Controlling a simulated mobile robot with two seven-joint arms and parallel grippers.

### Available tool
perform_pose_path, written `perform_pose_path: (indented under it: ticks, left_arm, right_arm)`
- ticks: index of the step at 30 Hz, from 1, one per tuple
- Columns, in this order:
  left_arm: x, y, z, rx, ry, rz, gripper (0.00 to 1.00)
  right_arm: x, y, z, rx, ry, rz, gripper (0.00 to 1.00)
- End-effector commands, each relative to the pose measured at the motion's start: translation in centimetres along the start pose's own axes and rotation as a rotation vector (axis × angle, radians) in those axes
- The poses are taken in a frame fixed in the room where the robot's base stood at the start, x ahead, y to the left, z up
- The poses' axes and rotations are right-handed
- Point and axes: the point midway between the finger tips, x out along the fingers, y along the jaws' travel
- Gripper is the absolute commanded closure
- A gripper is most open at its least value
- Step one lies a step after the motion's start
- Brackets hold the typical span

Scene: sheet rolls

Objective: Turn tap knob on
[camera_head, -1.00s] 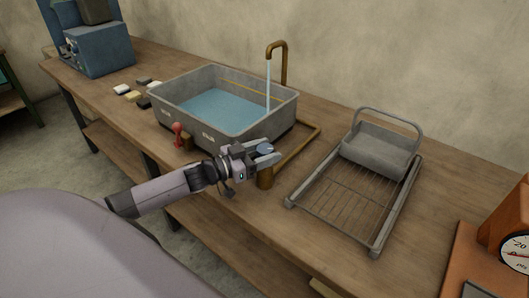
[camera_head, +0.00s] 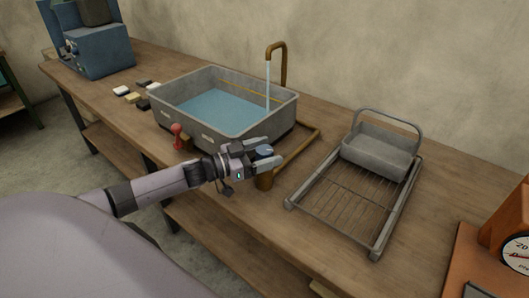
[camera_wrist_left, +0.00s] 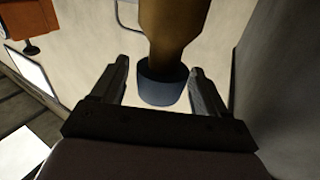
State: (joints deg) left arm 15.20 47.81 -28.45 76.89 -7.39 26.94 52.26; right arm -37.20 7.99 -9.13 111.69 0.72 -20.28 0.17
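The tap knob (camera_head: 264,151) is a blue-grey cap on top of a short brass post (camera_head: 265,180) at the bench's front edge. A brass pipe (camera_head: 296,155) runs from the post to a curved spout (camera_head: 284,62), and a stream of water (camera_head: 268,85) falls from the spout into the grey basin. My left gripper (camera_head: 266,152) is open with its fingers on either side of the knob. In the left wrist view the knob (camera_wrist_left: 162,85) lies between the two spread fingers (camera_wrist_left: 158,85), with a gap visible at each side. My right gripper is not in view.
The grey basin (camera_head: 180,112) holds water (camera_head: 215,108). A red-handled lever (camera_head: 177,133) stands at its front. A wire rack (camera_head: 335,205) with a grey handled tray (camera_head: 380,152) is to the right. A dial gauge (camera_head: 517,254) sits at the right edge.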

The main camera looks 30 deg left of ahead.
Motion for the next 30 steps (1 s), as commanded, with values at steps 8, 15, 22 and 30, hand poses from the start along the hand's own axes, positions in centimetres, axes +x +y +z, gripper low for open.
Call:
perform_pose_path:
  ticks: [8, 15, 22, 30]
  left_arm:
    - [-1.0, 0.0, 0.2, -0.001, -0.004, 0.0, 0.26]
    - [-4.1, 0.0, 0.2, -0.001, -0.004, 0.0, 0.26]
    - [-6.3, 0.0, 0.2, -0.001, -0.003, 0.001, 0.26]
    - [-7.1, 0.0, 0.0, 0.001, 0.0, 0.001, 0.26]
  right_arm:
    - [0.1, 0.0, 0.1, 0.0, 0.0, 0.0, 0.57]
    - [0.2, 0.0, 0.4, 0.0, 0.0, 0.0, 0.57]
    - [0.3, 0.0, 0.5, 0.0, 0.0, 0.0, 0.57]
    - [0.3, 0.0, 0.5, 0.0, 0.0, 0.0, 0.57]
